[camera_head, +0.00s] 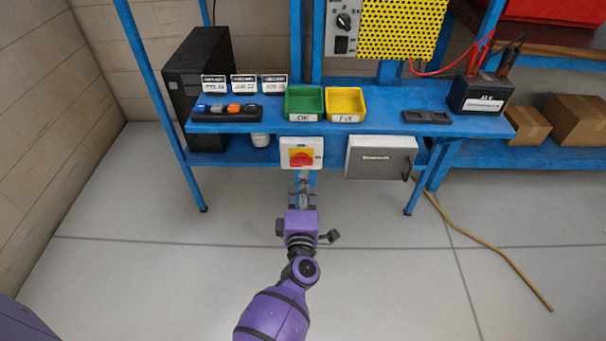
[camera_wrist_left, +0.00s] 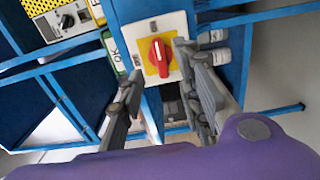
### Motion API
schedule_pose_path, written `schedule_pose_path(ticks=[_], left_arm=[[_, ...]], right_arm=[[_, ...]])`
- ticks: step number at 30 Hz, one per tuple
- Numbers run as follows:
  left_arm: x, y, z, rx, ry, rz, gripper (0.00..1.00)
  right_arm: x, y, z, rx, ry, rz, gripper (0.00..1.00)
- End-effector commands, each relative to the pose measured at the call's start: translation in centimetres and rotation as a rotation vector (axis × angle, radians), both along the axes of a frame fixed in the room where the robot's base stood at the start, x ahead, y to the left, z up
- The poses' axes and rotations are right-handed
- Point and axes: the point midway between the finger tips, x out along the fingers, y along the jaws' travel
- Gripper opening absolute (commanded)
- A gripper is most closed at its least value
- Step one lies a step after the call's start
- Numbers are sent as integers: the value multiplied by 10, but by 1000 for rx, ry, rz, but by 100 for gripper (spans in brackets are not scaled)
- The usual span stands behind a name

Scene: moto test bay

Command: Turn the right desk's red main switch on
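The red main switch (camera_head: 302,158) is a red knob on a yellow plate on a white box, at the front of the blue desk (camera_head: 385,125). In the left wrist view the red knob (camera_wrist_left: 160,57) faces me, and its long side runs roughly up and down that picture. My left gripper (camera_head: 303,180) is just below the switch in the head view. In the left wrist view its fingers (camera_wrist_left: 160,60) are spread, one on each side of the knob, with nothing between them. I cannot tell whether either touches the switch. My right gripper is not in view.
A grey box (camera_head: 381,158) hangs right of the switch. A green tray (camera_head: 304,117) and a yellow tray (camera_head: 346,117) stand on the desk above. A black battery (camera_head: 482,93) stands at the right. A yellow-brown cable (camera_head: 490,244) lies on open floor.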

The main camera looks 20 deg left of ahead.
Motion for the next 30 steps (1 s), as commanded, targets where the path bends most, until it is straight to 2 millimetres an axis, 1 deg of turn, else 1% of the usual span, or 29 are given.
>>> schedule_pose_path(ticks=[1,3,6,9,14,28,30], left_arm=[[-12,-3,-1,-2,2,2,32],[-24,-6,-1,-2,2,1,32],[-38,-10,0,0,1,1,32],[-46,-13,0,-1,1,0,32],[-50,-15,1,-1,-1,0,32],[-50,-15,0,3,1,-1,32],[-49,-19,-1,24,12,-18,32]], right_arm=[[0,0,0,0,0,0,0],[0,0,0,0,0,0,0],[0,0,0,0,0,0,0],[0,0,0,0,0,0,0],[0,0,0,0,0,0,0],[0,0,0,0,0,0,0],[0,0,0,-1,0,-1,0]])
